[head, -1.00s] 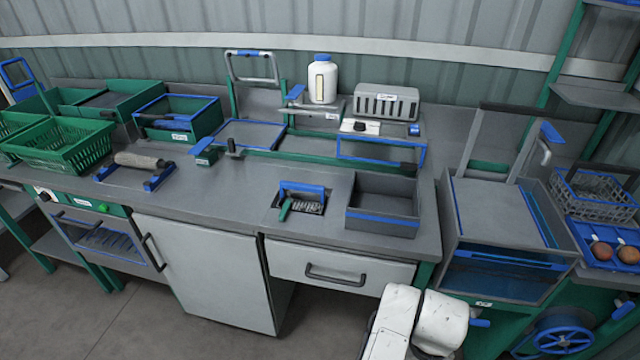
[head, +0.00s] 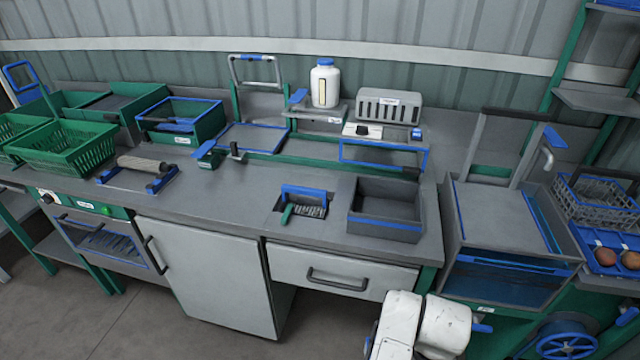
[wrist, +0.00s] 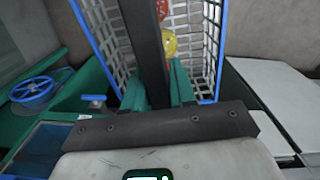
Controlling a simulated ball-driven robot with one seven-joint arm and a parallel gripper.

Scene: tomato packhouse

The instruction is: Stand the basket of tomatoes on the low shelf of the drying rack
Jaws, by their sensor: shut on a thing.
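In the wrist view, a mesh basket (wrist: 210,62) with pale grey walls and a blue rim hangs at my gripper (wrist: 163,92). Red and yellow tomatoes show inside it. The green fingers are shut on its dark handle (wrist: 147,45), which runs up the middle of the view. The handle and fingers hide part of the basket, and its underside is out of sight. My gripper and this basket do not show in the head view. A green-posted frame with grey shelves (head: 597,101) stands at the upper right there; I cannot tell whether it is the drying rack.
A grey worktop (head: 240,190) carries green crates (head: 70,150), a grey tray (head: 385,225) and a white bottle (head: 325,85). A machine with a blue handwheel (head: 567,342) stands at right. Another mesh basket (head: 600,205) sits beyond it. Bare floor (head: 120,320) shows at lower left.

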